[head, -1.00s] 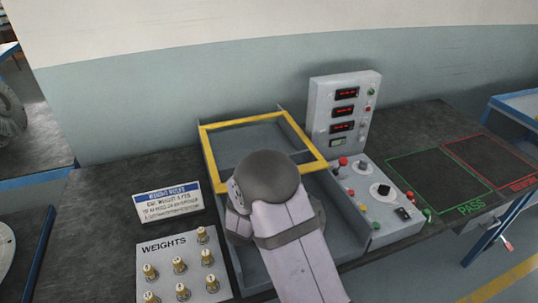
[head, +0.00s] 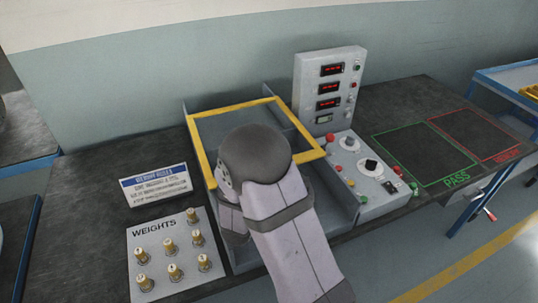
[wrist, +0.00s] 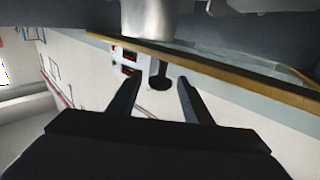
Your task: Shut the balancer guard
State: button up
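The balancer guard is a yellow-edged frame (head: 232,107) around a grey panel, over the rear part of the grey balancer box (head: 338,208) in the head view. The box's front part is uncovered at the right of my arm. My arm hides the frame's near edge and my gripper in the head view. In the wrist view my gripper (wrist: 160,76) is open, with two dark fingers apart and nothing clearly held. A yellow bar of the guard (wrist: 225,72) runs across just beyond the fingertips. I cannot tell whether they touch it.
A display panel (head: 301,93) and a control box with knobs (head: 372,205) stand right of the balancer. A weights board (head: 158,240) and a sign (head: 155,185) are at the left. The green PASS area (head: 425,155) is empty. A grey cylinder (wrist: 147,20) shows in the wrist view.

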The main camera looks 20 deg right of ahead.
jog(key=shift+r, duration=5)
